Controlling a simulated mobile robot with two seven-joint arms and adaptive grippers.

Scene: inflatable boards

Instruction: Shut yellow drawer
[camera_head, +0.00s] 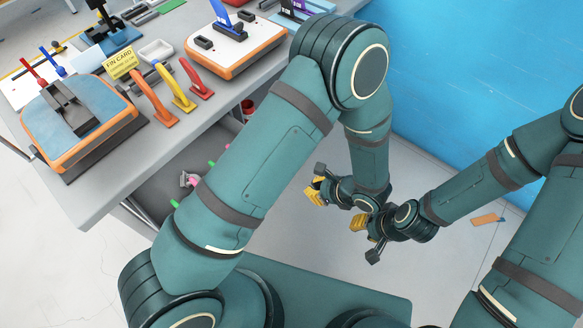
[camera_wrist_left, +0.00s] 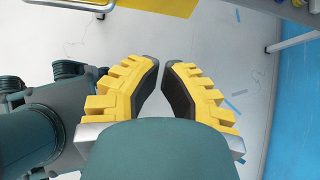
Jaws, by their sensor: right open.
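No yellow drawer can be made out for certain in either view. My left gripper (camera_head: 316,191) hangs over the grey floor, right of the workbench and apart from it. In the left wrist view its two yellow, black-padded fingers (camera_wrist_left: 161,66) stand apart with nothing between them. My right gripper (camera_head: 362,232) is close by, just below and right of the left one, open and empty. The space under the bench is partly hidden by my left arm.
The grey workbench (camera_head: 90,200) at left holds an orange-edged blue board (camera_head: 105,105), a white-topped one (camera_head: 235,45) and three coloured handles (camera_head: 178,92). A blue wall (camera_head: 470,70) stands at right. An orange piece (camera_head: 487,219) lies on the floor. A yellow patch (camera_wrist_left: 165,6) shows at the wrist view's top.

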